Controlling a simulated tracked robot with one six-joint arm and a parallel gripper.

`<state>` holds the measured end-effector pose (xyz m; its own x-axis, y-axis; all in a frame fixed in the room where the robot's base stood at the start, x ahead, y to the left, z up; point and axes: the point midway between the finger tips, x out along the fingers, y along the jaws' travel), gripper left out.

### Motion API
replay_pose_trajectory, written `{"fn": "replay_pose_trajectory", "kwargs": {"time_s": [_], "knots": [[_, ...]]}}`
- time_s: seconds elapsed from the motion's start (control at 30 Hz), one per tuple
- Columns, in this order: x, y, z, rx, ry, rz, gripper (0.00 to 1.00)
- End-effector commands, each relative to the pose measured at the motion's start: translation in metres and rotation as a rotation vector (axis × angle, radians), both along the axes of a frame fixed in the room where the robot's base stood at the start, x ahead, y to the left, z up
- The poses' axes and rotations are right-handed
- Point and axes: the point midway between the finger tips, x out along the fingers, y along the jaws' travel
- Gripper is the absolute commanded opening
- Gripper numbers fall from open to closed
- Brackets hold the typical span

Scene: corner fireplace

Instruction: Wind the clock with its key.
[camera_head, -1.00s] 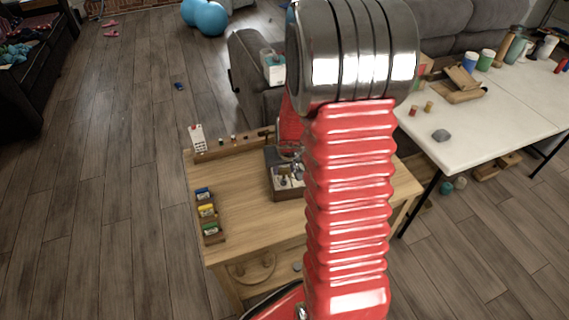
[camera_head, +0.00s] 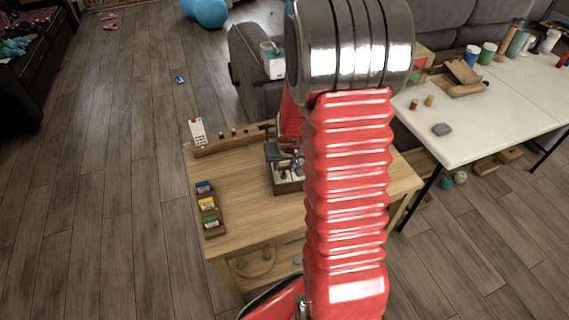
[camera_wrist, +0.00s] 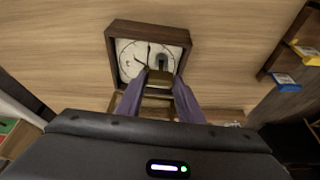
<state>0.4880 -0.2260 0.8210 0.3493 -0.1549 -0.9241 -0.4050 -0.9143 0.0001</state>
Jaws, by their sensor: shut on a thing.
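The clock (camera_wrist: 129,63) is a dark brown wooden box with a white dial and black hands. It sits on the wooden table in the head view (camera_head: 289,187), partly hidden by my arm. In the wrist view my gripper (camera_wrist: 159,84) is over the near edge of the dial, its two purple fingers closed on a brass-coloured piece, which looks like the key (camera_wrist: 160,77). A dark arched shape on the dial is just beyond it. I cannot tell whether the key is seated in the clock. My gripper is small and mostly hidden in the head view.
The wooden table (camera_head: 236,181) has a tray of coloured boxes (camera_head: 208,206) at its left and a rail with small items (camera_head: 222,143) at the back. A white table (camera_head: 470,125) stands to the right. Bare tabletop lies between the tray and the clock.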

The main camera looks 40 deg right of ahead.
Motion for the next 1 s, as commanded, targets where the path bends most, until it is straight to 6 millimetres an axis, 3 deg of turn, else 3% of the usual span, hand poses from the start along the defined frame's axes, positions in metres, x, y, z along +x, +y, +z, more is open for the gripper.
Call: {"fn": "replay_pose_trajectory", "kwargs": {"time_s": [1.0], "knots": [[-0.0002,-0.0005,-0.0064,0.0,0.0,-0.001,0.16]]}}
